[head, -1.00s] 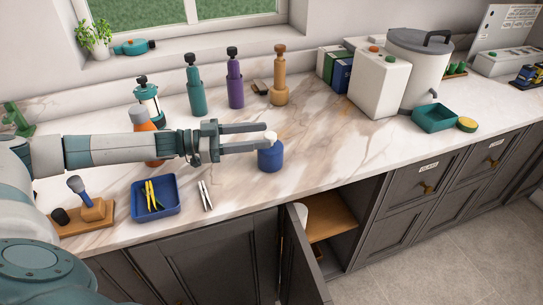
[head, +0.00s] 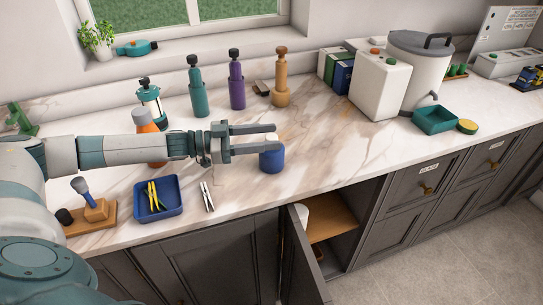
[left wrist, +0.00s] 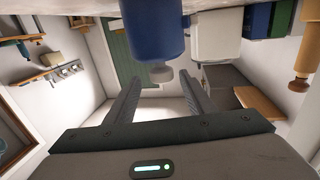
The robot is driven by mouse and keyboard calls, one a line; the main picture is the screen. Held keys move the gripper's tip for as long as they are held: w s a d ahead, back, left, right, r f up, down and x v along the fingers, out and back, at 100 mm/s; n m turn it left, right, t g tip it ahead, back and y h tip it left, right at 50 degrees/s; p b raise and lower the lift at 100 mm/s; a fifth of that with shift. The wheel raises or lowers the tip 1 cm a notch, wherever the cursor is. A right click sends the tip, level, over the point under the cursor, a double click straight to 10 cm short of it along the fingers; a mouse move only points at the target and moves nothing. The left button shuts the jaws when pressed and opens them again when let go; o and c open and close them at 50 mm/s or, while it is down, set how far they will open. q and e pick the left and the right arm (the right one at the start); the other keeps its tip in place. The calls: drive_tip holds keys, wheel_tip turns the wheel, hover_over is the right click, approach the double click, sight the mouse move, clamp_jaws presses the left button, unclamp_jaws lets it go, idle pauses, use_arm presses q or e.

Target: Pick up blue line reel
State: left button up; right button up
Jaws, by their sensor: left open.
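The blue line reel (head: 271,160) is a short blue cylinder with a pale knob on top, standing upright on the marble counter near its front edge. My left gripper (head: 274,138) is open, reaching in from the left. Its fingers are at the height of the knob, one on the far side and one on the near side. In the left wrist view, which is upside down, the blue line reel (left wrist: 153,28) hangs from the top with its grey knob between the tips of my left gripper (left wrist: 158,76). I cannot tell whether the fingers touch it. My right gripper is out of view.
A blue tray (head: 177,208) with yellow-handled tools and pliers (head: 207,196) lie in front of my arm. Teal (head: 198,92), purple (head: 237,85) and tan (head: 281,84) bottles stand behind. A cabinet door (head: 300,256) hangs open below.

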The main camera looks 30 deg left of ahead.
use_arm(q)
drive_tip(key=shift+w+d, duration=0.1)
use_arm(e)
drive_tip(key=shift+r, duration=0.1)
use_arm(q)
drive_tip(key=shift+w+d, duration=0.15)
drive_tip(key=p+x, duration=0.1)
drive_tip(key=x, duration=0.1)
drive_tip(key=p+x, duration=0.1)
drive_tip(key=shift+w+d+f, duration=0.2)
drive_tip(key=shift+w+f, duration=0.05)
drive_tip(key=shift+w, duration=0.1)
drive_tip(key=shift+w+d+p, duration=0.15)
drive_tip(key=shift+d+p, duration=0.1)
drive_tip(key=shift+p, duration=0.1)
drive_tip(key=shift+f, duration=0.1)
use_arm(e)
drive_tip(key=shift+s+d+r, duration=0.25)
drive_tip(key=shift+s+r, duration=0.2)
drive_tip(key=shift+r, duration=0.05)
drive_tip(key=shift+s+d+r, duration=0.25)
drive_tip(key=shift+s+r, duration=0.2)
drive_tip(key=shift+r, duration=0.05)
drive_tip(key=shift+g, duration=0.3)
use_arm(q)
drive_tip(key=shift+w, duration=0.1)
clamp_jaws()
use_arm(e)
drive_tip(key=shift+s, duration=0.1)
